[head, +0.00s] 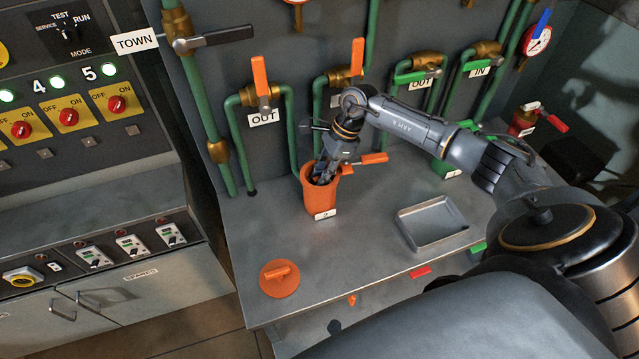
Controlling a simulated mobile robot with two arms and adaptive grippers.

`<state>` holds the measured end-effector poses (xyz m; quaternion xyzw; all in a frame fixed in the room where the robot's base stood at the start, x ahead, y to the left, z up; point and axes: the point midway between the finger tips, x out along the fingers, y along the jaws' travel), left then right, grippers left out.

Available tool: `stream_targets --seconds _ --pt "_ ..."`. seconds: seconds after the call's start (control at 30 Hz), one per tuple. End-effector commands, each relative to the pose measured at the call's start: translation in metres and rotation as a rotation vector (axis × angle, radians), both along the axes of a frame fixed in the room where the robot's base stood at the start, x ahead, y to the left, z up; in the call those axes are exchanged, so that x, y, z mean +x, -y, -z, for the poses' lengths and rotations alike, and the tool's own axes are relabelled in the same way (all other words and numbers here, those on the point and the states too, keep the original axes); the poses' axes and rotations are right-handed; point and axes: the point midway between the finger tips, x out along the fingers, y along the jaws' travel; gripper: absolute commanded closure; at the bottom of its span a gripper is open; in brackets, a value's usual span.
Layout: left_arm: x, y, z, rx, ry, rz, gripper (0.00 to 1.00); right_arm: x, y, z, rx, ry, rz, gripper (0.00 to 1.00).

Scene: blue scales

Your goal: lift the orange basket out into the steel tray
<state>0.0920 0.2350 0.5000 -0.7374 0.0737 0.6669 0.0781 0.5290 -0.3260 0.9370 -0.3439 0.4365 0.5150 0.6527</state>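An orange round housing (319,201) with a white tag stands upright and open at the top on the grey bench. My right gripper (324,176) reaches down into its mouth from above. The fingertips are hidden by the rim, so I cannot tell whether they are open or shut. The orange basket cannot be made out; the inside of the housing is mostly hidden by the gripper and rim. The steel tray (432,223) lies empty on the bench to the right of the housing. My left gripper is not in view.
An orange lid (279,283) with a handle lies at the bench's front left. Green pipes with orange-handled (260,77) and green-handled valves run behind the housing. An orange lever (373,158) sticks out beside it. The bench between lid and tray is clear.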

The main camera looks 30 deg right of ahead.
Motion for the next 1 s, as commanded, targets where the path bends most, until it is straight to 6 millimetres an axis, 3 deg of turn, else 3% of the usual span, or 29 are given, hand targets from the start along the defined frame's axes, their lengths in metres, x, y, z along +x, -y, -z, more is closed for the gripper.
stream_targets --seconds 0.2,0.3,0.77,1.0 --pt "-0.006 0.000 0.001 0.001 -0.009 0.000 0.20 0.000 0.000 0.001 0.000 0.001 0.000 0.79" --pt "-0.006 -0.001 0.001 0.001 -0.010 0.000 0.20 0.000 0.000 0.001 0.000 0.000 0.000 1.00" --pt "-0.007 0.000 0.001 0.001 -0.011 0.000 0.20 0.000 0.000 -0.001 0.000 0.002 0.001 1.00" --pt "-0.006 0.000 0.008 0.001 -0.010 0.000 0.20 0.001 0.001 -0.017 0.000 0.004 0.001 1.00"
